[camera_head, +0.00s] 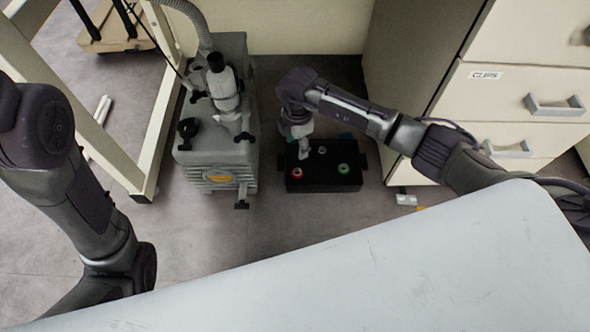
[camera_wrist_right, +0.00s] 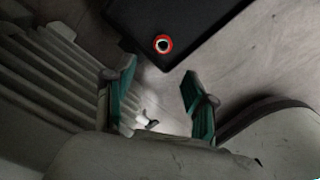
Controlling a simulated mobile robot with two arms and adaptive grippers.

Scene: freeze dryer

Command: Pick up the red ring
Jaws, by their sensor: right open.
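The red ring (camera_head: 297,173) lies on top of a black box (camera_head: 322,183) on the floor, near the box's left front corner. In the right wrist view the red ring (camera_wrist_right: 162,44) sits near the box's corner, with a dark centre. My right gripper (camera_head: 303,148) points down at the back left part of the box, behind the ring in the head view. In the right wrist view its teal-lined fingers (camera_wrist_right: 157,88) are apart with nothing between them, and the ring shows beyond their tips. My left arm shows at the left, but its gripper is out of view.
A green ring (camera_head: 343,169) lies on the box's right side. A grey pump (camera_head: 222,160) stands just left of the box, and a drawer cabinet (camera_head: 484,95) stands to the right. A pale surface (camera_head: 400,270) fills the foreground. Bare floor lies before the box.

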